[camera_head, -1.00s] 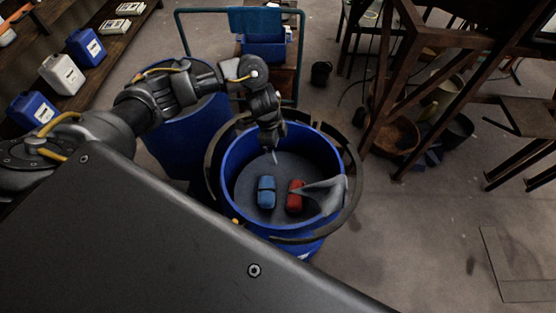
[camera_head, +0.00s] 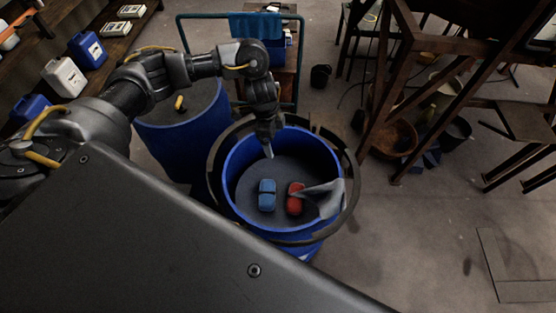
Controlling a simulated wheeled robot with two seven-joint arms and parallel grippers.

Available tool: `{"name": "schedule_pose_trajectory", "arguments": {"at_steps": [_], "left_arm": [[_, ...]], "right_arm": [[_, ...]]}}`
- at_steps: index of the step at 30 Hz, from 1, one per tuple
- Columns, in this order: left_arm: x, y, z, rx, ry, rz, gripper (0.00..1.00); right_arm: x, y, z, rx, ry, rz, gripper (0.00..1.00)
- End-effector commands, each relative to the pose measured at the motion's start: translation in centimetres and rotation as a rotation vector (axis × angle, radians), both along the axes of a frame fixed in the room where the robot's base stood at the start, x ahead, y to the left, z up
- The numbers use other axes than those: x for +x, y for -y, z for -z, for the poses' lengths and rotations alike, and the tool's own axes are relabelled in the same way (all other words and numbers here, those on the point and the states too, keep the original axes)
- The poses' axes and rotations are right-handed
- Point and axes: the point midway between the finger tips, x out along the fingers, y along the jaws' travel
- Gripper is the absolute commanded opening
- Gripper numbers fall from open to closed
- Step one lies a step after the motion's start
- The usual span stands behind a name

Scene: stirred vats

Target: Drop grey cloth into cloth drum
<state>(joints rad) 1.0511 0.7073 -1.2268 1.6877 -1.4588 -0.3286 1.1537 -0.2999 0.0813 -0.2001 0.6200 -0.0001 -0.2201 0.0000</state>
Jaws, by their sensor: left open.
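The grey cloth (camera_head: 328,197) lies draped at the right inside of an open blue drum (camera_head: 232,205), against its wall, with a point reaching toward a red bundle (camera_head: 295,199). A blue bundle (camera_head: 267,195) lies to the left of the red one on the dark surface inside. My left gripper (camera_head: 269,151) points down over the drum's far left part, open and apart from the cloth. Its fingers show small. My right gripper is not in view.
A dark ring stands around the open drum. A second blue drum (camera_head: 188,135), with a closed top, stands behind left. A teal-railed cart (camera_head: 297,60) is behind. Brown stairs (camera_head: 400,80) stand right. Blue and white canisters (camera_head: 64,77) line a left shelf.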

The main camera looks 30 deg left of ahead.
Motion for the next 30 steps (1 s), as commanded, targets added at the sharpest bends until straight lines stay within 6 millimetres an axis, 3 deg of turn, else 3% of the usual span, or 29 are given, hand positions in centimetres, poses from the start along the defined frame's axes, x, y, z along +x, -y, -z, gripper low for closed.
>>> {"name": "schedule_pose_trajectory", "arguments": {"at_steps": [3, 9, 30], "left_arm": [[0.0, -0.4, -2.4, 0.002, 0.005, 0.002, 0.87], [-0.1, -0.7, -4.7, 0.002, 0.002, 0.002, 0.87], [-0.2, -0.8, -5.3, 0.000, -0.001, 0.000, 0.87]], "right_arm": [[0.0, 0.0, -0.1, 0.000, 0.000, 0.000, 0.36], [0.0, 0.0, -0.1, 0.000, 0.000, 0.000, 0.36], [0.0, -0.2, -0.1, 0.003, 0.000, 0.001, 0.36]]}}
